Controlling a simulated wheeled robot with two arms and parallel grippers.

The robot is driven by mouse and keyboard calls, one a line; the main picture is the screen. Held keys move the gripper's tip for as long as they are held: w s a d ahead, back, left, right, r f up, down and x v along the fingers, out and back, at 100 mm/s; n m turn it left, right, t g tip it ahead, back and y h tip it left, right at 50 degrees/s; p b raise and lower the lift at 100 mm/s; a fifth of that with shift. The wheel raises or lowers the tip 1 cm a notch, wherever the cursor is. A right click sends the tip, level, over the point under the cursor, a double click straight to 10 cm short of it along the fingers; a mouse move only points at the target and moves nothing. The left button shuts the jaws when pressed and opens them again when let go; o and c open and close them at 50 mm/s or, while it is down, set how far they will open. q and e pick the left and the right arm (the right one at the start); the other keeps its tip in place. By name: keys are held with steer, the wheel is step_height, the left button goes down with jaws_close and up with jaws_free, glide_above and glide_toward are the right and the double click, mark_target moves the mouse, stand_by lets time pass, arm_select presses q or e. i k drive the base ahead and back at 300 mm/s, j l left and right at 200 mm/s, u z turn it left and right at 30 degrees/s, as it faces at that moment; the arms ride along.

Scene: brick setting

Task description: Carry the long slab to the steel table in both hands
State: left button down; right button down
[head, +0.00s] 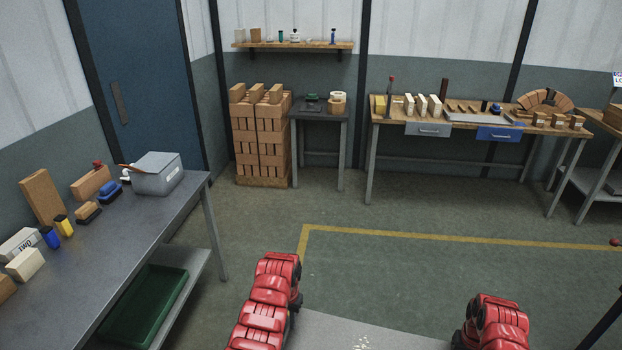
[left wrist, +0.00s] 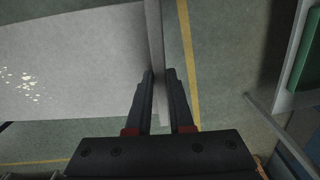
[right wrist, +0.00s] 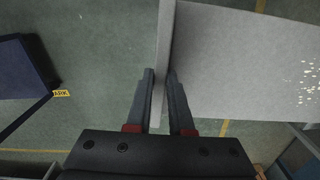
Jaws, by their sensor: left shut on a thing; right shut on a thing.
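The long slab is a flat grey piece with pale specks. In the head view its visible part (head: 365,336) lies at the bottom edge between my two red arms; the rest is cut off. In the left wrist view my left gripper (left wrist: 160,78) is shut on the upright rim at one end of the slab (left wrist: 75,60). In the right wrist view my right gripper (right wrist: 160,78) is shut on the rim at the other end of the slab (right wrist: 240,65). Green floor shows below it. The steel table (head: 125,235) stands at the left, apart from the slab.
A brick stack (head: 260,138) and a wooden bench (head: 460,115) stand behind.

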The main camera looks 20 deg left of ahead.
mark_target(67, 294)
steer(key=i, duration=1.05)
steer(key=i+l+u, duration=0.1)
steer(key=i, duration=0.9)
steer(key=u, duration=2.3)
steer(key=i+l, duration=0.05)
steer(key=l, duration=0.05)
